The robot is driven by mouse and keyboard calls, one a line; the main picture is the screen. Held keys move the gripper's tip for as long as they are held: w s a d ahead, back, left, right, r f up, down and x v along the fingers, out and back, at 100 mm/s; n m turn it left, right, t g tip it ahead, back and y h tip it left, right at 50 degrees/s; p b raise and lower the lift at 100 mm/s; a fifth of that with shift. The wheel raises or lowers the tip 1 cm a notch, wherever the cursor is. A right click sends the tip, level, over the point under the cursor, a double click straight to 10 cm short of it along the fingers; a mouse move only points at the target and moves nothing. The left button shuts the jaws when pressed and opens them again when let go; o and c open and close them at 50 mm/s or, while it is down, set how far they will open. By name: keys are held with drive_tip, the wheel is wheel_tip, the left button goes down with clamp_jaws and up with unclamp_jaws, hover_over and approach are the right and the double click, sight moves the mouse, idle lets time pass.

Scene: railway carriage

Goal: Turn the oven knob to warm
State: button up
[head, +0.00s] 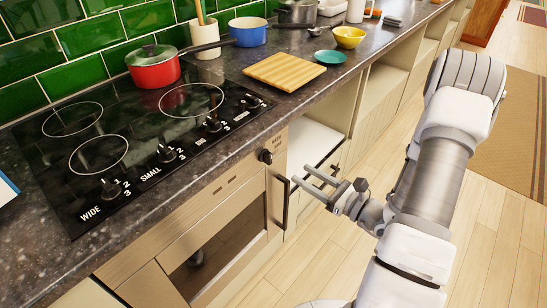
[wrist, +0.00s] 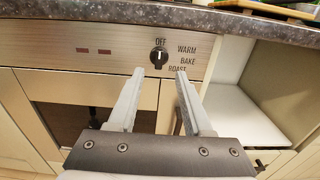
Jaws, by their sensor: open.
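The oven knob (head: 265,156) is small, round and black, on the right end of the metal panel above the oven door. In the wrist view the knob (wrist: 158,57) has OFF printed above it and WARM, BAKE and ROAST down its right side. Its light mark appears to point up towards OFF. My gripper (head: 301,174) is open and empty, in front of the panel and apart from the knob. In the wrist view the fingertips of my gripper (wrist: 160,73) flank the knob's lower part, one on each side.
The oven door (head: 222,240) is below the panel, with a dark upright handle (head: 286,202) near my fingers. The cooktop (head: 120,140) with several knobs is above. A red pan (head: 155,72) and a cutting board (head: 285,72) stand on the counter. An open white compartment (wrist: 230,75) is right of the oven.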

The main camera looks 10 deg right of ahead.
sight(271, 156)
drive_tip(key=b+x, duration=0.1)
drive_tip(key=x, duration=1)
drive_tip(key=shift+w+a, duration=0.15)
clamp_jaws()
